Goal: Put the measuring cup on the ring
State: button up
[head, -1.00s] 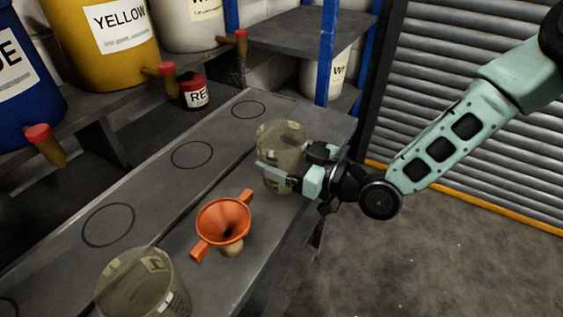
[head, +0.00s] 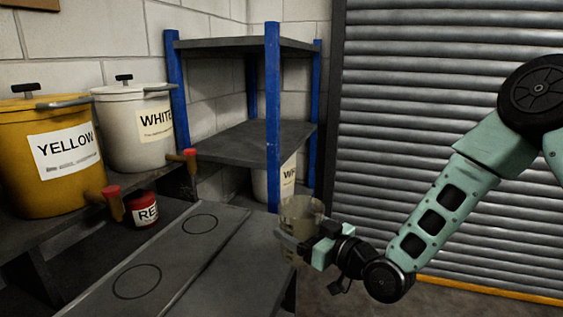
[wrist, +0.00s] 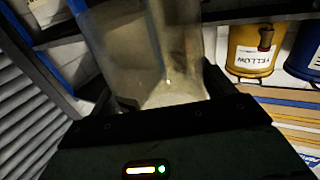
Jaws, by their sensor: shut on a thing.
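The clear, brownish measuring cup (head: 303,212) is upright at the right end of the grey bench. My gripper (head: 291,245) is shut on it from the right, with a finger along its side. In the wrist view the cup (wrist: 150,50) fills the space between the fingers. Its base is partly hidden by my gripper, and I cannot tell whether it touches the bench. Two thin dark rings show on the bench top, a far ring (head: 200,224) and a nearer ring (head: 137,281), both left of the cup and empty.
A yellow bucket (head: 40,180), a white bucket (head: 130,125) and a small red pot (head: 142,210) stand at the left, with red-tipped taps jutting out. A blue-posted shelf (head: 272,110) rises behind the cup. A roller shutter (head: 430,120) is at the right.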

jog(key=w+d+f+m+t+h, duration=0.1)
jog(key=d+f+m+h, duration=0.1)
jog(key=d, duration=0.7)
jog(key=w+d+f+m+t+h, duration=0.2)
jog(key=d+m+h, duration=0.2)
jog(key=d, duration=0.6)
jog(key=w+d+f+m+t+h, duration=0.2)
jog(key=d+h, duration=0.4)
jog(key=d, duration=0.3)
jog(key=shift+d+m+h, duration=0.4)
jog(key=shift+m, duration=0.1)
jog(key=shift+o, duration=0.2)
jog(key=s+d+f, duration=0.1)
jog(key=s+f, duration=0.2)
jog(key=f, duration=0.3)
jog(key=s+d+f+y, duration=0.1)
jog(key=s+f, duration=0.2)
jog(key=f, duration=0.3)
jog(key=shift+s+n, duration=0.3)
jog(key=shift+s, duration=0.05)
jog(key=s+a+f+h, duration=0.1)
jog(key=s+f, duration=0.3)
jog(key=s, duration=0.5)
jog(key=shift+a+f, duration=0.2)
jog(key=shift+a, duration=0.35)
jog(key=shift+f+m, duration=0.15)
jog(key=shift+m, duration=0.25)
jog(key=shift+w, duration=0.1)
